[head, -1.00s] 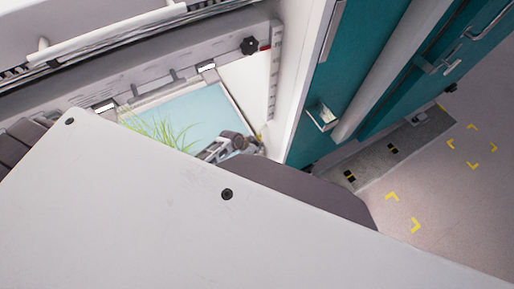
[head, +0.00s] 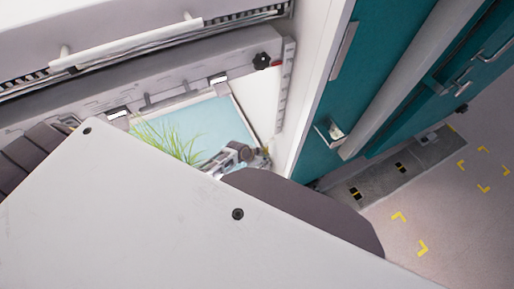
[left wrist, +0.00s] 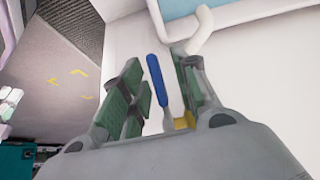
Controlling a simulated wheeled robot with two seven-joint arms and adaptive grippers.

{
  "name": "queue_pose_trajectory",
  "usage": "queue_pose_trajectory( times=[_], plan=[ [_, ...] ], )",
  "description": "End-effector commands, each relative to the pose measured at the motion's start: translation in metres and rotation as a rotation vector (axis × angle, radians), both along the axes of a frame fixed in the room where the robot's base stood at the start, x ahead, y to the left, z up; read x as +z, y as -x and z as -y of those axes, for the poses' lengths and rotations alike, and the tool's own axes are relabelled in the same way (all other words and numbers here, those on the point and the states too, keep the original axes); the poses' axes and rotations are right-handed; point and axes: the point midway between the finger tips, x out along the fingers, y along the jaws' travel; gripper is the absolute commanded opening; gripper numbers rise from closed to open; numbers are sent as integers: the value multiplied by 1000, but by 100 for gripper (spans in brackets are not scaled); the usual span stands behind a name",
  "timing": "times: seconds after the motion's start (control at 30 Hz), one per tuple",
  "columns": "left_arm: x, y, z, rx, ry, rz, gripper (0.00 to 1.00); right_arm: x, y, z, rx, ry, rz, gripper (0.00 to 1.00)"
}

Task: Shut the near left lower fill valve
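In the left wrist view, a blue lever handle (left wrist: 157,80), which looks like the valve's handle, stands between the two green-padded fingers of my left gripper (left wrist: 162,66). The gripper is open around it, with gaps visible on both sides. A small yellow part (left wrist: 184,121) shows near the base of the right finger. In the head view, a gripper, apparently my left (head: 238,157), is at the right corner of a light blue tray (head: 208,127); the valve cannot be made out there. My right gripper is not in view.
A white curved pipe (left wrist: 200,30) is close beside the right finger. Green grass-like plants (head: 168,140) stand at the tray. A black knob (head: 262,61) is on the frame above. Teal doors (head: 345,110) stand to the right, with open floor (head: 440,220) beyond.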

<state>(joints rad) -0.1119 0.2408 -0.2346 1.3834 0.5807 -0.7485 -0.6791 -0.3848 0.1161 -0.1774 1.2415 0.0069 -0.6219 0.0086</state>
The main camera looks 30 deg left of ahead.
Motion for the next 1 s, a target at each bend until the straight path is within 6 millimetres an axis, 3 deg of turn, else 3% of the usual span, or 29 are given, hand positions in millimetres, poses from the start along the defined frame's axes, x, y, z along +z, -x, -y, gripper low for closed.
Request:
queue_pose_trajectory(
  times=[0.27,1.0],
  plan=[
    [11,6,-6,0,-1,1,30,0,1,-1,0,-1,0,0],
    [67,33,-27,0,-1,1,30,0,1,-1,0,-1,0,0]
  ],
)
